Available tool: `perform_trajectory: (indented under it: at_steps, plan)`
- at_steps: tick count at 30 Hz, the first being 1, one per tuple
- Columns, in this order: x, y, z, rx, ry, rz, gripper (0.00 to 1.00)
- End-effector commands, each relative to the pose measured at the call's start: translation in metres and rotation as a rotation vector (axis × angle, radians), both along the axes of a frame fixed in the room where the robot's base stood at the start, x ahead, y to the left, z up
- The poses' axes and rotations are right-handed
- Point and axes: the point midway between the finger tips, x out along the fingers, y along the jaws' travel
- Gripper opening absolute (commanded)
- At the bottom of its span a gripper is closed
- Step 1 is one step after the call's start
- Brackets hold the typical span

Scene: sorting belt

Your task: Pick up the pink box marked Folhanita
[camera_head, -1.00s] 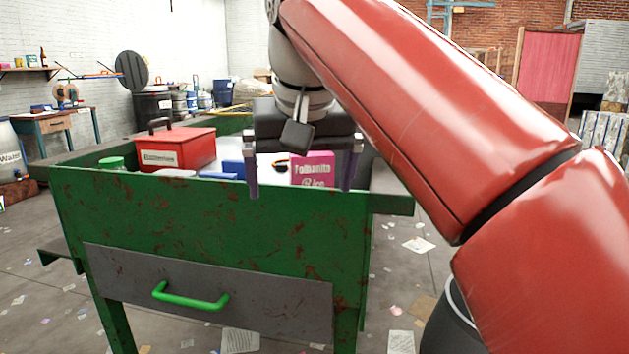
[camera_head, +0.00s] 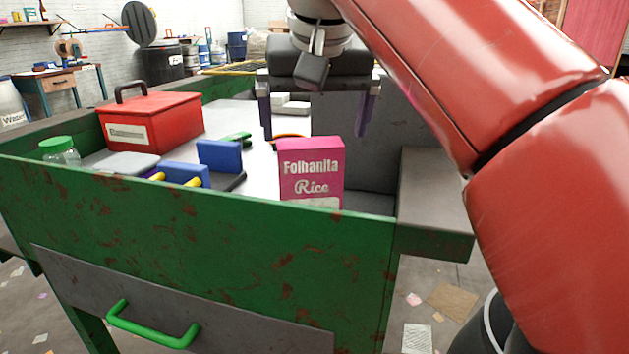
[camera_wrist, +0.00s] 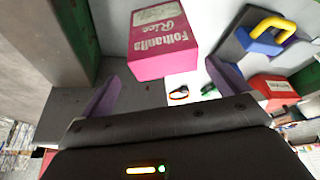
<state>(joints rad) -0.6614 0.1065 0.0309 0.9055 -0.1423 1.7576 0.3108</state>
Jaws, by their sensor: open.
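The pink box (camera_head: 311,170) marked "Folhanita Rice" stands upright inside the green workbench, near its front wall and toward the right end. In the wrist view the pink box (camera_wrist: 162,40) appears upside down, ahead of the fingers. My gripper (camera_head: 318,130) is open and empty. In the head view its two purple fingers hang above and behind the box, one to each side of its top. In the wrist view the fingers of my gripper (camera_wrist: 163,92) are apart, with the box beyond their tips and not between them. The box's lower front is hidden by the bench wall.
The green bench wall (camera_head: 190,235) rises in front of the box. To the left are a red toolbox (camera_head: 152,120), a jar with a green lid (camera_head: 59,150) and blue-and-yellow items (camera_head: 185,174). A grey ledge (camera_head: 436,190) lies to the right.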

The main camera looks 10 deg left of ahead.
Motion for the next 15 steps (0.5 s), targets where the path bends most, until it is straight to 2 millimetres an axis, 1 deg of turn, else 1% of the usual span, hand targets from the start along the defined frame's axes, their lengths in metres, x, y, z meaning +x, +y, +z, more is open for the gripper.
perform_trajectory:
  at_steps: [3,8,15]
  plan:
    - [0.004,0.002,-0.014,-0.002,0.002,0.001,1.0]
    - [0.009,0.005,-0.031,-0.002,0.002,0.001,1.0]
    - [0.019,0.013,-0.064,-0.002,0.002,0.0,1.0]
